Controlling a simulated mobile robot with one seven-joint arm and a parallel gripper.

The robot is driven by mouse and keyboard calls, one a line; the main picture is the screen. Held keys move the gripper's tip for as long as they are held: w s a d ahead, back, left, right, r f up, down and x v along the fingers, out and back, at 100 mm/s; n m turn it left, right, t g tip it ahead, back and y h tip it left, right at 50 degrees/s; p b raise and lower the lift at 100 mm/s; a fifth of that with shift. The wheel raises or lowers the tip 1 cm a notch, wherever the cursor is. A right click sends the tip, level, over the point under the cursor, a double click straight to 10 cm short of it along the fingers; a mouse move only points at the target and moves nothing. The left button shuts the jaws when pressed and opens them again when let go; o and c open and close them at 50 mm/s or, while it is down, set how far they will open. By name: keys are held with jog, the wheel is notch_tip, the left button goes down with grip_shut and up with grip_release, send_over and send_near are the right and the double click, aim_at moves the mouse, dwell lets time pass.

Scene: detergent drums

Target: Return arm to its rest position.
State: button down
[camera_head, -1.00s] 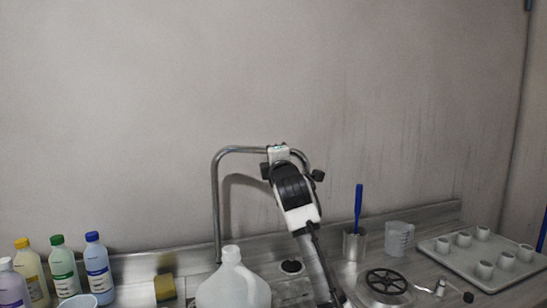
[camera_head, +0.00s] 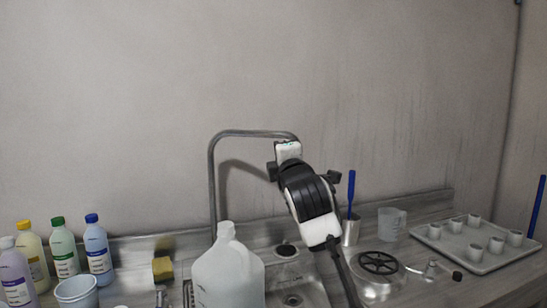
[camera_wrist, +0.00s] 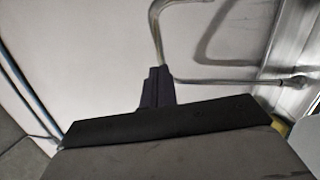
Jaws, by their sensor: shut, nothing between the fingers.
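My gripper (camera_wrist: 157,84) shows in the wrist view as two dark fingers pressed together with nothing between them. They point up in that picture. Beyond them are a pale wall and the bent metal tap pipe (camera_wrist: 158,30). In the head view my black and white arm (camera_head: 308,200) is raised and folded over the sink, in front of the right end of the tap pipe (camera_head: 212,185). I cannot make out my fingertips in the head view.
A large translucent jug (camera_head: 228,275) stands front centre. Bottles (camera_head: 98,262), a cup (camera_head: 76,292) and a yellow sponge (camera_head: 163,268) are left. A metal holder (camera_head: 350,232), a measuring jug (camera_head: 391,224), a round burner (camera_head: 379,263) and a tray with cups (camera_head: 435,243) are right.

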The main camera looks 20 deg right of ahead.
jog(key=shift+s+d+f, duration=0.1)
jog(key=shift+s, duration=0.2)
